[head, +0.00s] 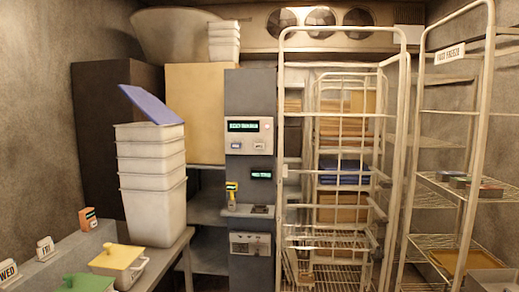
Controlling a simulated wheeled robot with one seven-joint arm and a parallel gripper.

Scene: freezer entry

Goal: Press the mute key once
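A grey column (234,87) stands in the middle of the head view. A light control panel (250,137) on it has a lit green text display (249,126), too small to read surely. Below the display are two small keys, a left key (235,146) and a right key (259,146). Their labels are too small to read, so I cannot tell which is the mute key. A small reddish spot shows near the panel's upper right. Nothing is seen touching the panel. My gripper is not in view.
A second small display (261,174), a yellow handheld device (232,189) and a lower panel (250,244) are on the column. Stacked white tubs (152,190) with a tilted blue lid stand left. A wire rack cage (340,110) and shelving (455,185) stand right.

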